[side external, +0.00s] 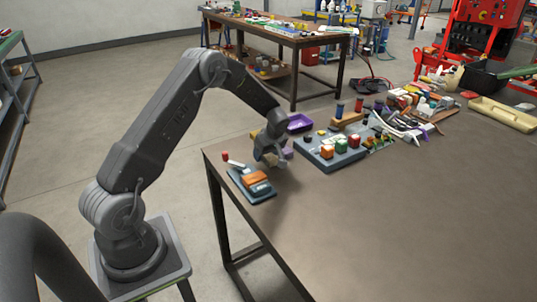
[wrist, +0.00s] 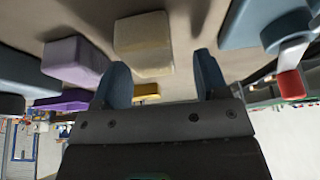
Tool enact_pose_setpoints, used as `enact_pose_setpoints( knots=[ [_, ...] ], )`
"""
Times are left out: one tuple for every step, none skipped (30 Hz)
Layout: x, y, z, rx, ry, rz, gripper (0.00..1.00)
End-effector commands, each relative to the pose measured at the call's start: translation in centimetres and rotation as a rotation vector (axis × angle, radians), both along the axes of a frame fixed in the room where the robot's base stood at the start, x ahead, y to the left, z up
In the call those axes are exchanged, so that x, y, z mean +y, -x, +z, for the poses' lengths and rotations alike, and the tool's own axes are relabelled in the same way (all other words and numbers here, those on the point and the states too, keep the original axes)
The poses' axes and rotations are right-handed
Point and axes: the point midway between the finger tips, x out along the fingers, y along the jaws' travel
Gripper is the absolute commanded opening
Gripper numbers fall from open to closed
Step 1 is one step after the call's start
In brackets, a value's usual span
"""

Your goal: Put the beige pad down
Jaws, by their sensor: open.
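The beige pad (wrist: 143,42) is a block that shows in the wrist view just beyond my fingertips, nearer the left finger. It appears to rest on the brown table top (side external: 400,215). My gripper (wrist: 161,72) is open, with clear space between its two fingers and nothing held in it. In the side view my gripper (side external: 272,160) is low over the table near its left end, and the beige pad cannot be made out clearly there.
A light purple block (wrist: 75,60) stands left of the pad in the wrist view, with a purple tray (side external: 300,123) nearby. A blue-grey base with an orange block (side external: 256,179) and a red-knobbed lever (side external: 226,157) is close by. The table's right front is clear.

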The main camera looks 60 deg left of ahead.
Motion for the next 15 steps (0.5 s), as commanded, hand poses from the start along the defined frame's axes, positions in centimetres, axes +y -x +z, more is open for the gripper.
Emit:
enact_pose_setpoints(
  knots=[
    [-0.5,-0.2,1.3,-0.009,-0.002,-0.003,0.67],
    [-0.8,-0.2,2.0,-0.010,-0.002,-0.003,0.67],
    [-1.2,-0.3,2.9,-0.010,-0.003,-0.003,0.67],
    [-1.5,-0.4,3.6,-0.011,-0.004,-0.004,0.67],
    [-1.8,-0.4,4.2,-0.012,-0.003,-0.004,0.67],
    [-2.1,-0.4,5.0,-0.012,-0.003,-0.004,0.67],
    [-2.4,-0.4,5.6,-0.013,-0.003,-0.003,0.67],
    [-2.6,-0.4,6.2,-0.014,-0.003,-0.004,0.67],
    [-2.9,-0.4,6.8,-0.013,-0.003,-0.003,0.67],
    [-3.1,-0.4,7.4,-0.014,-0.003,-0.004,0.67],
    [-3.4,-0.4,7.8,-0.015,-0.003,-0.004,0.67],
    [-3.6,-0.4,8.3,-0.013,-0.003,-0.002,0.67],
    [-3.7,-0.4,8.7,-0.014,-0.003,-0.003,0.67],
    [-3.8,-0.5,9.0,-0.015,-0.002,-0.002,0.67],
    [-4.0,-0.4,9.3,-0.014,-0.002,-0.002,0.67]
  ],
)
